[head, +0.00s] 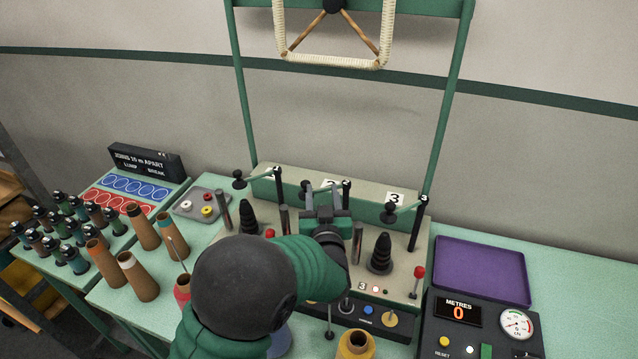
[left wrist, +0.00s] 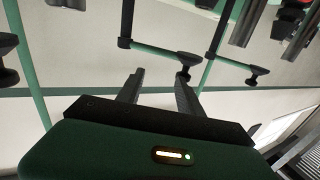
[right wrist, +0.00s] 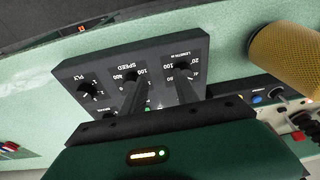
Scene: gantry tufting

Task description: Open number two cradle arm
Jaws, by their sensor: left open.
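The number two cradle arm (head: 328,187) is a thin green bar with a black knob at its left end and a black post at its right. Its number plate is partly covered by my gripper. My left gripper (head: 322,194) is open and empty, reaching up at this arm. In the left wrist view the arm (left wrist: 155,49) lies just beyond the open fingers (left wrist: 158,88), its knob close to the right fingertip; I cannot tell whether they touch. My right gripper (right wrist: 160,92) is apart from the cradle arms, its fingers spread over a dark control box.
The number three cradle arm (head: 405,208) and the left cradle arm (head: 258,178) stand on either side. Black stepped cones (head: 381,255) and upright posts crowd the panel. The control box (right wrist: 75,75) has several knobs. A purple tray (head: 482,268) lies right.

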